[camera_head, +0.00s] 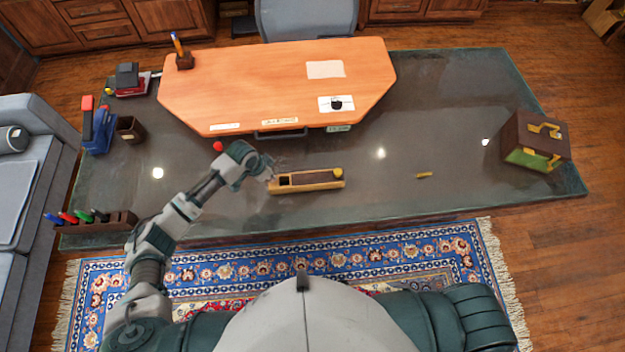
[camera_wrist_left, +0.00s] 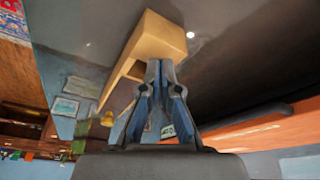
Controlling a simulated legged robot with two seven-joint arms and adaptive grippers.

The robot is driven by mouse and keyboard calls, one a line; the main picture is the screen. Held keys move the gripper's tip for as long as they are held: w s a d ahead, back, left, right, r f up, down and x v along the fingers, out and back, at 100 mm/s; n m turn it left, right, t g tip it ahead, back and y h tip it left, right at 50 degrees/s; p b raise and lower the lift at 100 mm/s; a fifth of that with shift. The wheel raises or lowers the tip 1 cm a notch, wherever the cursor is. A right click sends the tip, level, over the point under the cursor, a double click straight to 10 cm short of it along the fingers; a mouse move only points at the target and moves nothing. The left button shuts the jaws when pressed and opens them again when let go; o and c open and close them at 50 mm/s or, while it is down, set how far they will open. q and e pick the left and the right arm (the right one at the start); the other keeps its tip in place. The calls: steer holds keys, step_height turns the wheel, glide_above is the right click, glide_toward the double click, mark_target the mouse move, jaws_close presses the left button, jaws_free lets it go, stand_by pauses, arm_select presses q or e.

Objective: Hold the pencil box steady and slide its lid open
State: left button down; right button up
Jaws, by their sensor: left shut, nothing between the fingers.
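The pencil box (camera_head: 306,187) is a long, light wooden box lying on the dark glossy desk in front of me. A dark brown panel, seemingly its lid (camera_head: 313,178), covers most of its top, with a yellow knob (camera_head: 338,173) at the right end. A small dark gap shows at the left end. My left gripper (camera_head: 269,172) is at the box's left end, shut and empty. In the left wrist view, the closed fingertips (camera_wrist_left: 160,68) are close to the pale box (camera_wrist_left: 158,38); whether they touch it I cannot tell. My right gripper is out of view.
An orange desktop panel (camera_head: 280,85) lies behind the box. A red ball (camera_head: 218,146) is left of it, and a small yellow piece (camera_head: 424,175) is to the right. A brown and green chest (camera_head: 530,142) stands far right. A marker holder (camera_head: 115,222) sits front left.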

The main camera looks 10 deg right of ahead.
arm_select(q)
steer(key=shift+d+f, duration=0.15)
steer(key=shift+f, duration=0.1)
steer(key=shift+f, duration=0.4)
stand_by(0.4)
steer(key=shift+s+f, duration=0.2)
steer(key=shift+f, duration=0.1)
stand_by(0.6)
